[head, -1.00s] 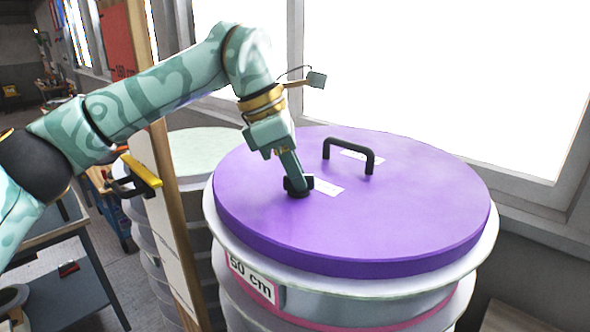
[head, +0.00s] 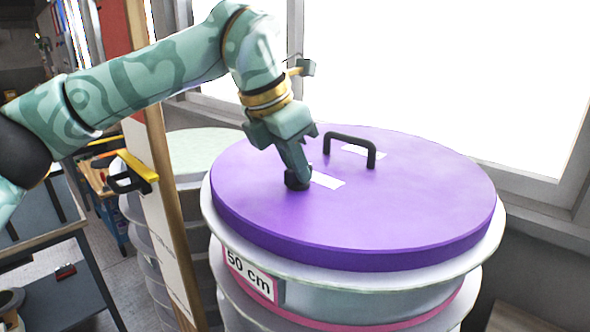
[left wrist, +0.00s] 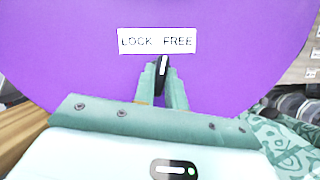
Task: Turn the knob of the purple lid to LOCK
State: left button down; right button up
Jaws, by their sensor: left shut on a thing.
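The purple lid (head: 400,215) lies flat on a large round mould. Its black knob (head: 296,182) stands beside a white label (head: 328,180). My left gripper (head: 297,172) reaches down from above and is shut on the knob. In the left wrist view the knob (left wrist: 162,72) sits between the two green fingers, partly hidden by them. Its white mark points up and slightly right, at the gap between the words and toward the FREE side. The label (left wrist: 157,41) reads LOCK on the left and FREE on the right. My right gripper is not in view.
A black arched handle (head: 350,148) rises from the lid behind the knob, with a second white label beside it. Windows are behind.

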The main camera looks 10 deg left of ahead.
pick_arm(q)
jog(key=n+y+b, duration=0.1)
jog(key=n, duration=0.2)
jog(key=n+t+y+b, duration=0.1)
jog(key=n, duration=0.2)
jog(key=shift+d, duration=0.15)
jog(key=n+y+b, duration=0.1)
jog(key=n+y, duration=0.1)
jog(key=n, duration=0.3)
jog(key=shift+d, duration=0.15)
jog(key=shift+s+n, duration=0.1)
jog(key=shift+n, duration=0.4)
jog(key=c, duration=1.4)
grip_release()
jog(key=shift+c, duration=0.2)
jog(key=p+v, duration=0.2)
jog(key=v, duration=1.4)
jog(key=shift+s+d, duration=0.2)
jog(key=shift+d, duration=0.05)
